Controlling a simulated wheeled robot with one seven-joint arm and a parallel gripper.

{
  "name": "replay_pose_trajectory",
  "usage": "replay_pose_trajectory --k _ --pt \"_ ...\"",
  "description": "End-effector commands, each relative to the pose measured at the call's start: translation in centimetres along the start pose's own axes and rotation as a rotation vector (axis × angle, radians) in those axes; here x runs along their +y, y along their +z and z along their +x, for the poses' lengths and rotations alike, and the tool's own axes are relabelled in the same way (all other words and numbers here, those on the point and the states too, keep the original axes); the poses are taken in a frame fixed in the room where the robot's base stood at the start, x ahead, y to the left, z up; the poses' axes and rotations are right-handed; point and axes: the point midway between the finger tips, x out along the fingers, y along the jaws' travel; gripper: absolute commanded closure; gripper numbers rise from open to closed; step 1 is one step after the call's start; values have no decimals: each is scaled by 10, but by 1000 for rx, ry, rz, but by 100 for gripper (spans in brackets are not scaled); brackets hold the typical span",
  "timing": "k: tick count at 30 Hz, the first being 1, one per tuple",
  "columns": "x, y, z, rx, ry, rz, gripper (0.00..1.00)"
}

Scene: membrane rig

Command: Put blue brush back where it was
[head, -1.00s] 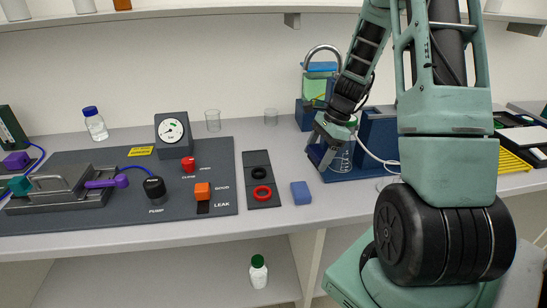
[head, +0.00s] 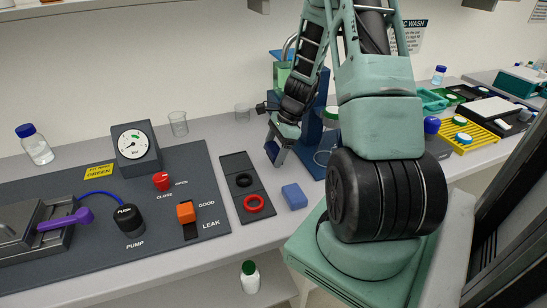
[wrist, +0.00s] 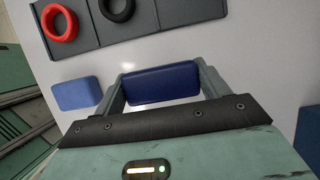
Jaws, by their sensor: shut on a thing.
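My gripper (head: 276,150) is shut on a dark blue block-shaped thing (wrist: 160,82), which spans the space between its two fingers in the wrist view. I take it for the blue brush; no bristles show. In the head view the held thing (head: 272,151) is small and partly covered by the fingers. My gripper is above the bench, behind the lighter blue block (head: 294,196) and right of the dark ring tray (head: 257,177). The lighter blue block (wrist: 76,93) lies on the bench left of my gripper in the wrist view.
The ring tray holds a red ring (head: 254,203) and a black ring (head: 244,180). Bare bench (head: 222,138) lies behind the tray.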

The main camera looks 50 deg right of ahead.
Motion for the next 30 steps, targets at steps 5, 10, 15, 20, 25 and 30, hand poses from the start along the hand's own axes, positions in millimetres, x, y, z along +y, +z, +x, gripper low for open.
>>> replay_pose_trajectory --k 5,10,15,20,25,30 --pt "0 -9 23 -2 2 3 47" --pt "0 -11 28 -1 0 0 47" --pt "0 -11 28 -1 0 0 47" --pt "0 -12 30 0 0 0 15" --pt "0 -12 30 0 1 0 4" --pt "0 -11 29 -1 1 0 4"
